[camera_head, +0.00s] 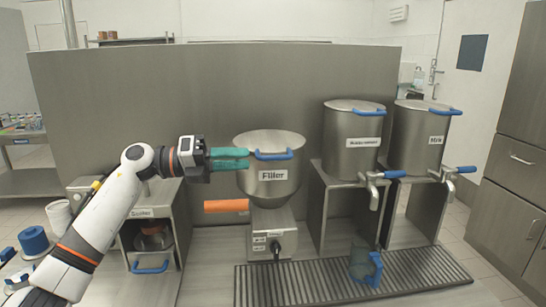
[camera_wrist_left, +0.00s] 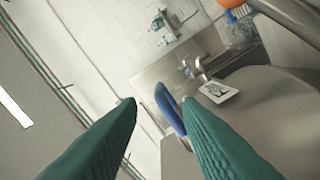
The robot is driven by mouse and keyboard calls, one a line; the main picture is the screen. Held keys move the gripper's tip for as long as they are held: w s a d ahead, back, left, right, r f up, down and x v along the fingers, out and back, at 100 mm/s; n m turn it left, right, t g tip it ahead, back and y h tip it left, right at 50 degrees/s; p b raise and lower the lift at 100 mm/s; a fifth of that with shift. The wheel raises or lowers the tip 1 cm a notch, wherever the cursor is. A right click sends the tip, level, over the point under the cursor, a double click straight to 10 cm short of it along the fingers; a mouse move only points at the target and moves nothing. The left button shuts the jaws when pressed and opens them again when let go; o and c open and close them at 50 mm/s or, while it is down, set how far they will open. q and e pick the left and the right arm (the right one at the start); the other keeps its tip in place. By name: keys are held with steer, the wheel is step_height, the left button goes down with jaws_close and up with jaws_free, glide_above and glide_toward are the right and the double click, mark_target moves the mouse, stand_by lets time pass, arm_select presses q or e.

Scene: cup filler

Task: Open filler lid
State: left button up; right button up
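The filler (camera_head: 272,181) is a steel pot labelled "Filler" on a base in the middle of the head view. Its lid (camera_head: 268,138) is down on the pot, with a blue handle (camera_head: 274,155) at the front rim. My left gripper (camera_head: 248,158), with green fingers, is at the left end of the handle. In the left wrist view the fingers (camera_wrist_left: 160,103) are apart, and the blue handle (camera_wrist_left: 169,108) shows between and beyond their tips. I cannot tell whether they touch it. My right gripper is not in view.
Two more steel pots (camera_head: 350,150) (camera_head: 418,147) with blue-handled taps stand to the right. An orange bar (camera_head: 226,206) sticks out left below the filler pot. A blue-handled cup (camera_head: 361,264) stands on the drip grate (camera_head: 310,284). A steel panel (camera_head: 110,110) stands behind.

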mark_target(273, 158)
arm_select(q)
steer(key=d, duration=0.2)
steer(key=w+d+p, duration=0.1)
steer(key=d, duration=0.5)
steer(key=shift+w+p, duration=0.3)
steer(key=shift+p, duration=0.1)
jaws_close()
